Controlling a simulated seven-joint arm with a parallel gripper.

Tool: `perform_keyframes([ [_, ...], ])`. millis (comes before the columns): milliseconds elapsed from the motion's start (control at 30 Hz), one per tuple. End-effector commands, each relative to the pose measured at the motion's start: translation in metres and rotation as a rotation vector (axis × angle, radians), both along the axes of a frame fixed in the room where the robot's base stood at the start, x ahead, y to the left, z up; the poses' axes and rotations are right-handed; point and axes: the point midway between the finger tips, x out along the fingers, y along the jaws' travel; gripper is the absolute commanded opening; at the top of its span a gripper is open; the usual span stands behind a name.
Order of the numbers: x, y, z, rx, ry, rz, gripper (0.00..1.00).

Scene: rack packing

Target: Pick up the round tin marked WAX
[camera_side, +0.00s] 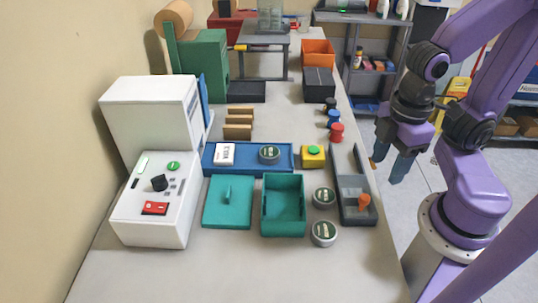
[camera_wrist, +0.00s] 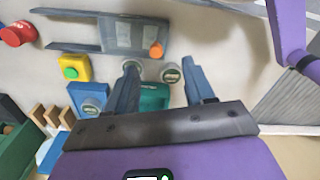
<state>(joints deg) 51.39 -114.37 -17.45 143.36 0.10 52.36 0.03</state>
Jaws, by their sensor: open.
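Three round grey tins with green labels show in the side view; the lettering is too small to tell which reads WAX. One tin (camera_side: 269,154) sits on the blue tray (camera_side: 248,168). A second tin (camera_side: 324,196) and a third tin (camera_side: 323,233) stand on the bench, right of the open teal box (camera_side: 284,222). My gripper (camera_side: 388,170) is open and empty, raised beyond the bench's right edge and apart from all tins. In the wrist view, one tin (camera_wrist: 172,75) appears between the spread fingers (camera_wrist: 160,70), farther off; another is partly hidden behind the left finger.
A grey fixture (camera_side: 357,186) with an orange knob stands right of the tins. A yellow block with a green button (camera_side: 313,157) and red and blue pieces (camera_side: 336,132) are nearby. A teal lid (camera_side: 229,203) lies left. The front bench is clear.

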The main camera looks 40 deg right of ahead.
Motion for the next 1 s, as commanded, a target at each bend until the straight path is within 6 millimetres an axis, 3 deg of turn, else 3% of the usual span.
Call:
perform_keyframes([
  [333, 0.002, 0.001, 0.0, 0.002, -0.005, -0.002, 0.71],
  [467, 0.029, 0.011, -0.001, 0.026, -0.075, -0.023, 0.71],
  [567, 0.075, 0.025, -0.003, 0.068, -0.194, -0.043, 0.71],
  [800, 0.21, 0.054, -0.003, 0.215, -0.5, -0.004, 0.71],
  [1000, 0.293, 0.061, -0.012, 0.363, -0.634, 0.109, 0.71],
])
